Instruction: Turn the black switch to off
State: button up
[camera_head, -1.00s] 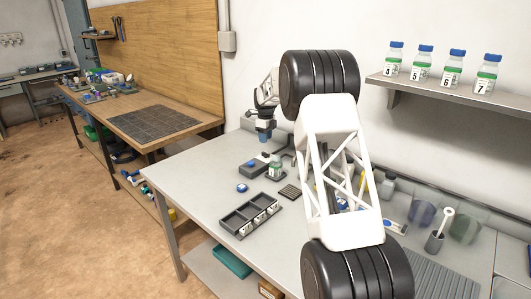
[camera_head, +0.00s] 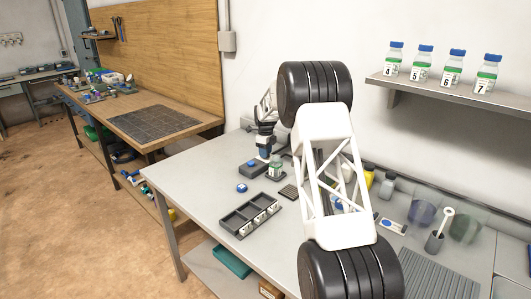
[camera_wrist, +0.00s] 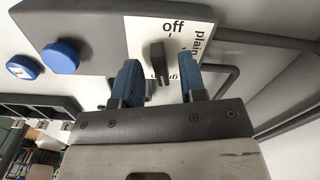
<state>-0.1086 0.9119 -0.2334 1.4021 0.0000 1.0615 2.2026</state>
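The black switch (camera_wrist: 157,62) stands up from a grey box (camera_wrist: 90,25) in the wrist view, on a white label (camera_wrist: 138,30). The word "off" is printed beside its upper end; other words are partly covered. My gripper (camera_wrist: 158,68) is open, its two blue fingers on either side of the switch, with a visible gap at each side. I see no contact. A blue round knob (camera_wrist: 62,56) sits on the same box. In the head view, my gripper (camera_head: 264,153) points down over the dark box (camera_head: 250,169); the switch cannot be made out there.
A blue-topped round piece (camera_head: 242,188) and a compartment tray (camera_head: 250,215) lie in front. A grey bent bar (camera_wrist: 265,38) runs near the right finger in the wrist view. The table's left front is clear.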

jog(key=shift+f, duration=0.1)
grip_shut()
